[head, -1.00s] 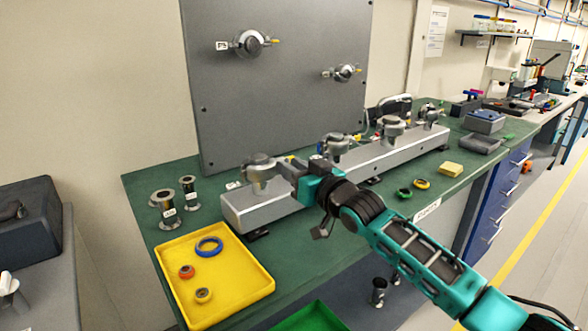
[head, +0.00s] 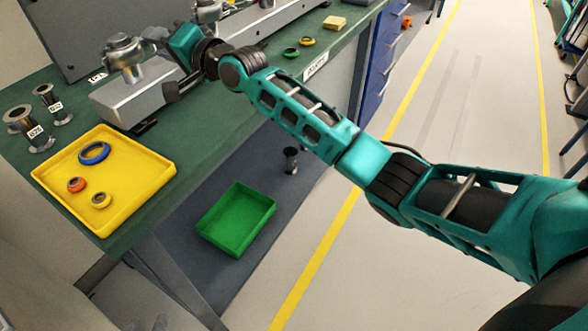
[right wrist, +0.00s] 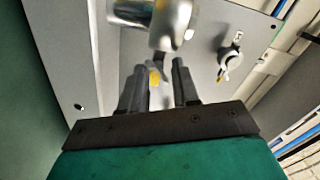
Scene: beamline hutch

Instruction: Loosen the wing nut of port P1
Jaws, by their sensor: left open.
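The nearest port (head: 125,52) on the grey manifold block carries a metal clamp and cap; the small label (head: 97,77) beside it is too small to read surely. My right gripper (head: 152,38) reaches this clamp from the right. In the right wrist view, the clamped port (right wrist: 172,22) is just ahead of the fingertips. My left gripper is not in view.
A yellow tray (head: 130,205) holds a blue ring and two smaller rings. Metal flange pieces (head: 35,130) stand left of the manifold (head: 140,100). A green bin (head: 237,218) lies below the bench. Rings and a yellow block (head: 335,22) lie on the bench at right.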

